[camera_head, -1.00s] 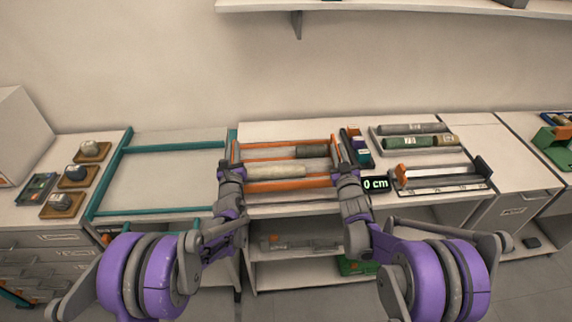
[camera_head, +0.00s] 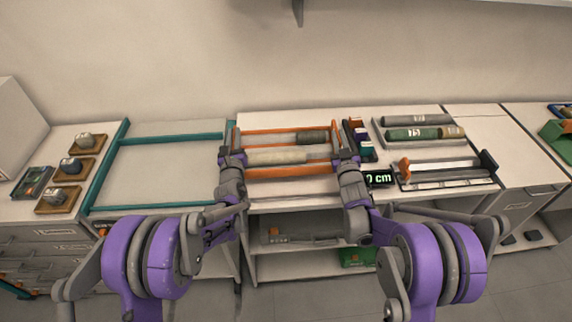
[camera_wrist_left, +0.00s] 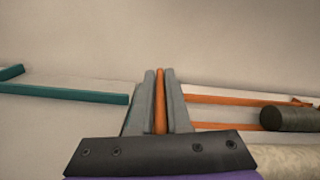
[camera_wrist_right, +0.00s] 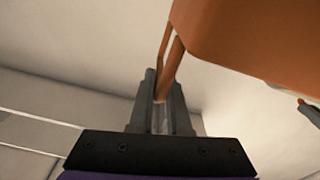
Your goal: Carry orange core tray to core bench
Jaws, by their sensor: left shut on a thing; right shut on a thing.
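The orange core tray (camera_head: 290,173) lies level over the pale bench (camera_head: 290,190) in the middle of the head view. It holds a long pale core (camera_head: 277,158) and a shorter dark core (camera_head: 311,137). My left gripper (camera_head: 231,157) is shut on its left end; in the left wrist view an orange bar (camera_wrist_left: 160,102) is between the fingers. My right gripper (camera_head: 345,157) is shut at its right end; an orange bar (camera_wrist_right: 170,75) is between the fingers in the right wrist view. I cannot tell whether the tray touches the bench.
A teal frame (camera_head: 172,139) surrounds a clear surface on the left. Small samples on wooden bases (camera_head: 72,167) stand further left. To the right are a tray with green and grey cores (camera_head: 412,134), a "0 cm" display (camera_head: 378,178) and a long holder (camera_head: 450,171).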

